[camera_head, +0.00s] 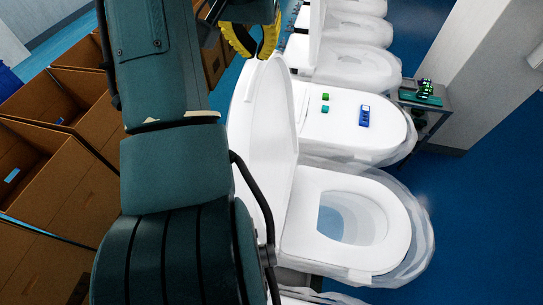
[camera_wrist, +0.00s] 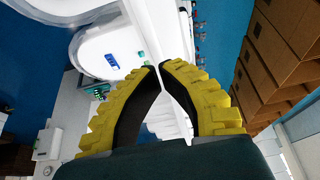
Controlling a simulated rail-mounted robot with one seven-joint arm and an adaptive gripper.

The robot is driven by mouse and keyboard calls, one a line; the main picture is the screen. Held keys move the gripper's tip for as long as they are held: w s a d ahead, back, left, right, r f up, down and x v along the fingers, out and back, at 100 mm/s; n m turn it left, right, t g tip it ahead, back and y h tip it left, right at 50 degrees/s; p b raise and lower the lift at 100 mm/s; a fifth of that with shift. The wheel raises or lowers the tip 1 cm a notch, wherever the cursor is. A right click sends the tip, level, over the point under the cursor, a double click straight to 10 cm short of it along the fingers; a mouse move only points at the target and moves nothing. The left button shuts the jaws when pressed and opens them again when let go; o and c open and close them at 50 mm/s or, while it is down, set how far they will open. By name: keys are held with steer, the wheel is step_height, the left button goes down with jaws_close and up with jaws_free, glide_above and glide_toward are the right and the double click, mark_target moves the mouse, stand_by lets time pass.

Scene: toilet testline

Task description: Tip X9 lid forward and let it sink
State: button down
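A white toilet lid (camera_head: 268,135) stands raised above the nearest fully visible toilet in the head view; no X9 label is readable. The toilet's seat (camera_head: 395,225) is down, with the bowl open below it. My gripper (camera_head: 258,57) has yellow ridged fingers and is at the top edge of the raised lid, pointing down. In the wrist view my gripper's (camera_wrist: 160,67) fingertips come together, with a white surface just beyond them. I cannot tell whether the tips touch the lid. Nothing is clearly held between them.
The neighbouring toilet has a closed lid (camera_head: 345,135) carrying a blue device (camera_head: 364,116) and small green and teal blocks. More toilets stand in a row behind. Cardboard boxes (camera_head: 50,165) line the left. A small cart (camera_head: 425,105) stands by the wall. Blue floor is clear at right.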

steer(key=shift+f+b, duration=0.8)
steer(key=shift+f, duration=0.45)
stand_by(0.3)
